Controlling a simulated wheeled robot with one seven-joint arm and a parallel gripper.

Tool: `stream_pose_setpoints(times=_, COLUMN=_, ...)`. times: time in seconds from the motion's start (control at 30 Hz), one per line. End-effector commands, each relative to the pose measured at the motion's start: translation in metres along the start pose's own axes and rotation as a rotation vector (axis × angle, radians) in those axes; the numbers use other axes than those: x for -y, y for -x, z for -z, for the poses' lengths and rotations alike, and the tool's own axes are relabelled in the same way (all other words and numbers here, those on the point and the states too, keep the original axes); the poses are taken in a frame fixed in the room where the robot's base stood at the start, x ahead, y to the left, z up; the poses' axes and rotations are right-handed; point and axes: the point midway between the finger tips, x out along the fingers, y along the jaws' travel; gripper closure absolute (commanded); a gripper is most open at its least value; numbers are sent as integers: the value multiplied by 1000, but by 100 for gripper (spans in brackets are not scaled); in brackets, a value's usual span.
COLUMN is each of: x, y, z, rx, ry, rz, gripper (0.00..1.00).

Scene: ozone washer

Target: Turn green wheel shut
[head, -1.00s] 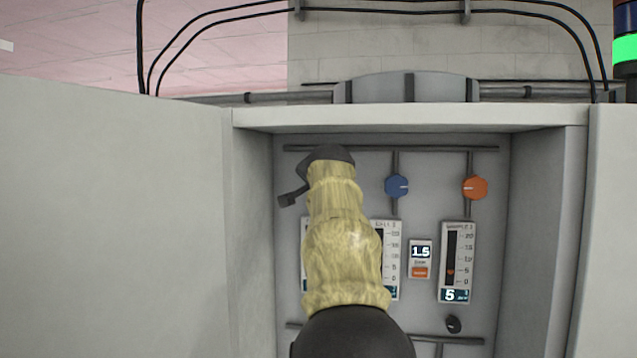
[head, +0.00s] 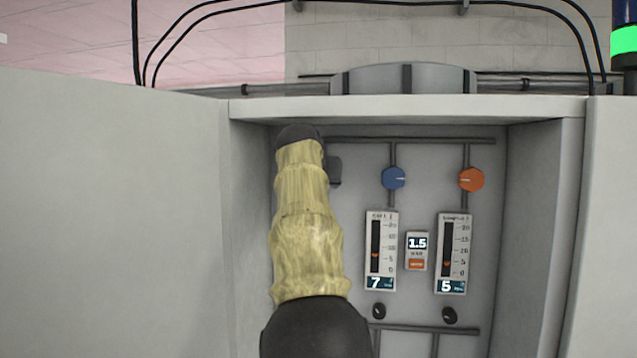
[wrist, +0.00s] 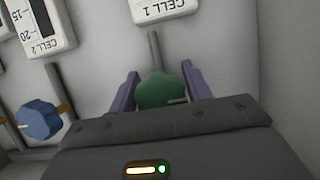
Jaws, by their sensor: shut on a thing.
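The green wheel (wrist: 160,90) shows in the wrist view, with a pale mark near its right side. The purple fingers of my gripper (wrist: 160,88) stand on either side of it and are shut on it. In the head view my yellow-sleeved arm hides the green wheel and most of my gripper (head: 334,170); only a dark part of it shows right of the arm's end.
A blue knob (head: 394,178) and an orange knob (head: 471,179) are to the right on the recessed panel. Below them are gauges (head: 381,250) reading 7 and 5, a small 1.5 display (head: 417,243) and two black knobs. The cabinet's side wall (head: 250,200) is close left of my arm.

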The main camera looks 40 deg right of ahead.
Motion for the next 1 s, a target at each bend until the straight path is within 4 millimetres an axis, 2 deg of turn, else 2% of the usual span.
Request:
stream_pose_setpoints(times=0.5, x=0, y=-2, z=-4, rx=11, ry=28, rz=-13, gripper=74)
stream_pose_setpoints(times=0.53, x=0, y=-2, z=-4, rx=11, ry=28, rz=-13, gripper=47)
stream_pose_setpoints(times=0.6, x=0, y=-2, z=-4, rx=10, ry=27, rz=-12, gripper=34)
stream_pose_setpoints(times=0.63, x=0, y=-2, z=-3, rx=9, ry=27, rz=-12, gripper=31)
stream_pose_setpoints(times=1.0, x=1, y=4, z=-2, rx=2, ry=26, rz=-9, gripper=31)
